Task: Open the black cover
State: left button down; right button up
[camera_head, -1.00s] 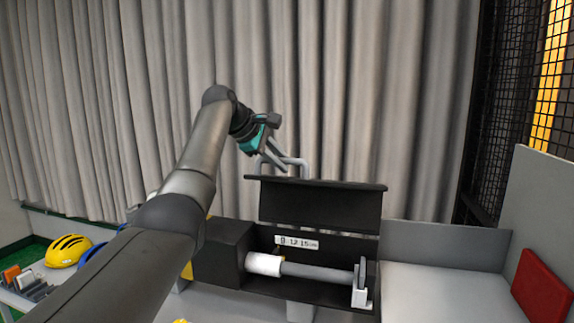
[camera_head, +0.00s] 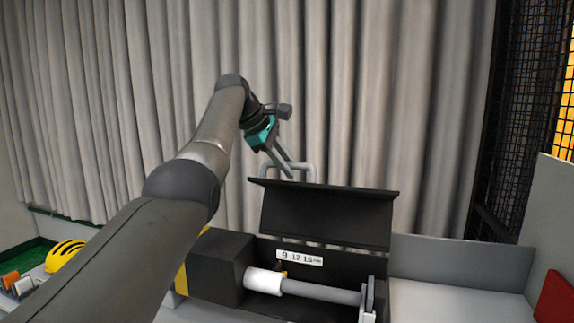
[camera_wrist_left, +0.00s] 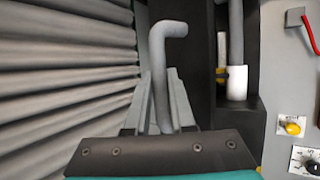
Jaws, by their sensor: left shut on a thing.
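The black cover (camera_head: 328,215) stands raised and tilted back above the black box (camera_head: 221,265), whose front lies open. A grey bent handle (camera_head: 308,167) sticks up from the cover's top left edge. My left gripper (camera_head: 286,168) is shut on this handle, reaching it from the upper left. In the left wrist view, the handle (camera_wrist_left: 159,62) runs up between the two grey fingers (camera_wrist_left: 160,105) and bends right at its top. The cover (camera_wrist_left: 199,60) is a dark strip to its right. My right gripper is not in view.
Inside the box lie a grey rod with a white sleeve (camera_head: 264,280) and a white label (camera_head: 299,258). A grey curtain (camera_head: 400,90) hangs close behind. A grey-walled tray (camera_head: 455,258) and a red block (camera_head: 553,298) are at right; a yellow helmet (camera_head: 64,255) is at left.

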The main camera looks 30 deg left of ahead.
pick_arm(q)
jog(key=shift+s+f, duration=0.1)
jog(key=shift+f, duration=0.35)
jog(key=c, duration=0.8)
grip_release()
jog(key=shift+o, duration=0.2)
jog(key=shift+r, duration=0.1)
jog(key=v, duration=1.5)
jog(key=shift+r, duration=0.25)
